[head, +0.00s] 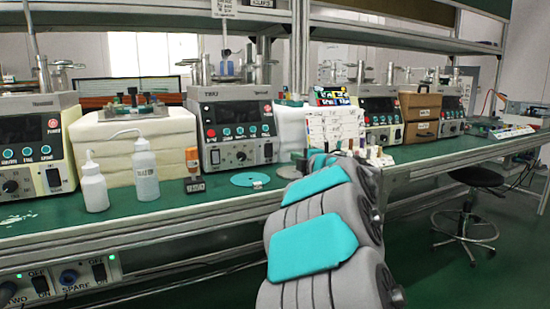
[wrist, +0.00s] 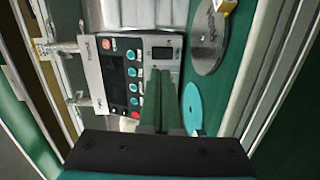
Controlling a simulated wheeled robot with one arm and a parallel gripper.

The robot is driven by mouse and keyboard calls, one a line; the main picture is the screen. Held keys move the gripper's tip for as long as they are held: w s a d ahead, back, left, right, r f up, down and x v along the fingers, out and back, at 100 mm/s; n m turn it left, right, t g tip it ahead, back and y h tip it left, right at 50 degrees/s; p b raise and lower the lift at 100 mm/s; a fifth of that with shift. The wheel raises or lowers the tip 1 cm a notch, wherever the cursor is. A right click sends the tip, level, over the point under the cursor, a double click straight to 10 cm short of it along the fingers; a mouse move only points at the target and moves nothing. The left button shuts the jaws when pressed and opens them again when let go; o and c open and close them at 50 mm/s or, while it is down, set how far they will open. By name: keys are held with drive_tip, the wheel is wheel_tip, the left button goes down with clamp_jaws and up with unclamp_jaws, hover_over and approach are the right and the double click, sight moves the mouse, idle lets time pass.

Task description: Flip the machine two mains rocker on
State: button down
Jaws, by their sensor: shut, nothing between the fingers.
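A mains panel runs under the bench edge at the lower left of the head view. The rocker of machine two (head: 40,283) sits between OFF and ON marks, beside the label TWO; its tilt is too small to tell. A spare rocker (head: 99,271) is to its right, with the label SPARE. My gripper (wrist: 157,76) is shut and empty in the wrist view, in front of a machine front (wrist: 130,80) with a dark display and teal buttons. The panel does not show in the wrist view. In the head view my arm hides the gripper.
A lapping machine (head: 236,125) stands on the green bench. Squeeze bottles (head: 145,172), a teal disc (head: 250,179) and a white foam stack (head: 135,145) stand or lie near it. A black stool (head: 475,178) is at the right. My arm covers the lower middle.

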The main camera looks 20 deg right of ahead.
drive_tip(key=shift+w+a+f+n+y, duration=0.15)
drive_tip(key=shift+w+f+n+y, duration=0.05)
drive_tip(key=shift+f+n+y, duration=0.2)
drive_tip(key=shift+w+a+f+n+y, duration=0.1)
drive_tip(key=shift+w+f+n+y, duration=0.15)
drive_tip(key=shift+f+n, duration=0.2)
drive_tip(key=p, duration=0.1)
approach(270, 155)
drive_tip(key=w, duration=0.5)
drive_tip(key=shift+w+a+f, duration=0.1)
drive_tip(key=shift+w+a, duration=0.1)
drive_tip(key=shift+w+f, duration=0.2)
drive_tip(key=shift+w, duration=0.55)
